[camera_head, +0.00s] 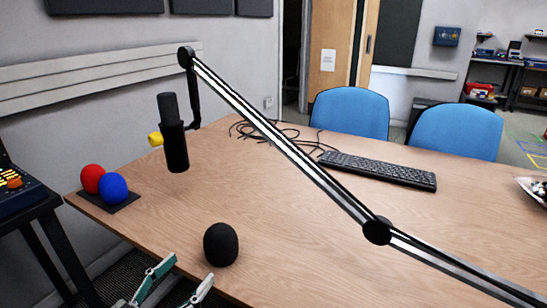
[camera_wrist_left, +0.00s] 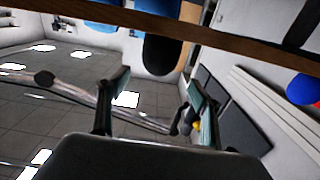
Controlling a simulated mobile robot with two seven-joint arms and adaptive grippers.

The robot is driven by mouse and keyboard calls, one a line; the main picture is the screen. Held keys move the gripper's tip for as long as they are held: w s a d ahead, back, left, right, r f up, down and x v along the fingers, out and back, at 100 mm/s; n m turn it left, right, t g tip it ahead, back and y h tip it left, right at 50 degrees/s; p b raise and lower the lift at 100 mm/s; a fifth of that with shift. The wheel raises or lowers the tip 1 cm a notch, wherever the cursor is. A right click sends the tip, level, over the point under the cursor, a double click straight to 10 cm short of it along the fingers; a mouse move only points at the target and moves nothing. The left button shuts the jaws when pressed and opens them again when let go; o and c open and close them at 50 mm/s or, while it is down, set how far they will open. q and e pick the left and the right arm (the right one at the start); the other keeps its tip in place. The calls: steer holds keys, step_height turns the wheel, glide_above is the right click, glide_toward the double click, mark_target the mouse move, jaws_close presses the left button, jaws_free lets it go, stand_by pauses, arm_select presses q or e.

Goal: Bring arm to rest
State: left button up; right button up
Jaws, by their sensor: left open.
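My left gripper (camera_head: 191,266) is open and empty at the front edge of the table, with its two teal fingers apart. In the left wrist view its fingers (camera_wrist_left: 157,80) stand on either side of empty space. A black rounded foam piece (camera_head: 221,245) stands on the table just to the right of and beyond the fingertips; it also shows in the left wrist view (camera_wrist_left: 163,52). A jointed metal boom arm (camera_head: 290,148) crosses above the table from the lower right to the upper left. A black microphone (camera_head: 175,146) hangs at its far end. My right gripper is not in view.
The wooden table (camera_head: 290,225) has clear room in its middle. A red ball (camera_head: 92,178) and a blue ball (camera_head: 113,188) sit on a dark base at left. A keyboard (camera_head: 378,170) and loose cables (camera_head: 262,131) lie toward the back. Blue chairs (camera_head: 350,113) stand behind.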

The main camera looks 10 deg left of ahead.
arm_select(q)
steer(key=s+d+f+g+y+p, duration=0.1)
steer(key=s+d+f+g+p, duration=0.1)
steer(key=s+f+p, duration=0.5)
steer(key=s+d+f+g+y+p, duration=0.1)
steer(key=s+f+g+p, duration=0.3)
steer(key=s, duration=1.1)
step_height(320, 180, down, 6)
steer(key=y+p, duration=0.1)
steer(key=p, duration=0.2)
steer(key=shift+d+r+g+y, duration=0.15)
steer(key=shift+d+g+y, duration=0.15)
steer(key=shift+d, duration=0.1)
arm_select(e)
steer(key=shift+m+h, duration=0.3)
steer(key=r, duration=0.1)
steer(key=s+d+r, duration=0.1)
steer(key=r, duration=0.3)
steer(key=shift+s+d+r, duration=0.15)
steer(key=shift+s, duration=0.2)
